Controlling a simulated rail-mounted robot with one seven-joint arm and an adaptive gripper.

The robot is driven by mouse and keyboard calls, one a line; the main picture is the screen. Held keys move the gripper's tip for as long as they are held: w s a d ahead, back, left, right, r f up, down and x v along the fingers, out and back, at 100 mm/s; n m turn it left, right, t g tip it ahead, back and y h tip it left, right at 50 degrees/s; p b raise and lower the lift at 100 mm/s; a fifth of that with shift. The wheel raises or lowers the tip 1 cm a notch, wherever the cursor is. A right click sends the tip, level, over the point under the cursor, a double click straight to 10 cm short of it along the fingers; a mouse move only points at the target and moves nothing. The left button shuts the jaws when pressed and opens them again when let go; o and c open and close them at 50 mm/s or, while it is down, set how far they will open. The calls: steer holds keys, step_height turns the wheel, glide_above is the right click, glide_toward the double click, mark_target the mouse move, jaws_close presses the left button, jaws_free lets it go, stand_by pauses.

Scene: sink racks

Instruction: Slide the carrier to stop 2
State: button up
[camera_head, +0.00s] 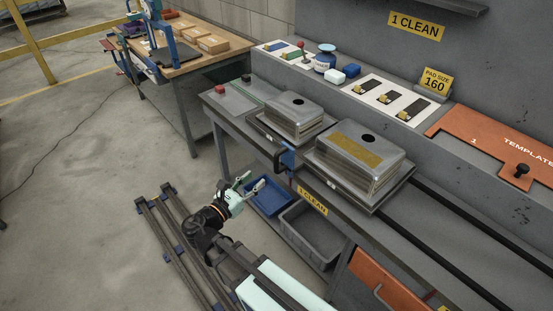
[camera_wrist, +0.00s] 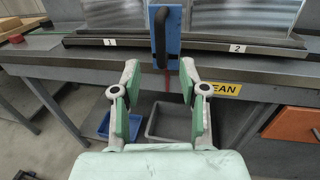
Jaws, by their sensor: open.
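The carrier, as far as I can tell, is the blue plate (camera_wrist: 158,62) with a black upright handle (camera_wrist: 160,30) on the bench front. It stands between the labels 1 (camera_wrist: 109,42) and 2 (camera_wrist: 237,48) in the wrist view. A thin red pointer hangs below it. In the head view the blue plate (camera_head: 288,157) and black handle (camera_head: 268,156) sit between two steel sinks. My gripper (camera_head: 253,182) is open and empty in front of the bench, short of the handle. In the wrist view its fingers (camera_wrist: 158,78) straddle the carrier's line of sight, apart from it.
A small steel sink (camera_head: 297,113) and a larger one (camera_head: 358,152) rest upside down on the bench rails. A blue bin (camera_head: 268,199) and a grey bin (camera_head: 305,232) stand below. An orange template (camera_head: 495,147) lies at right. Free space lies before the handle.

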mark_target(275, 162)
steer(key=p+x, duration=0.2)
steer(key=x, duration=1)
jaws_close()
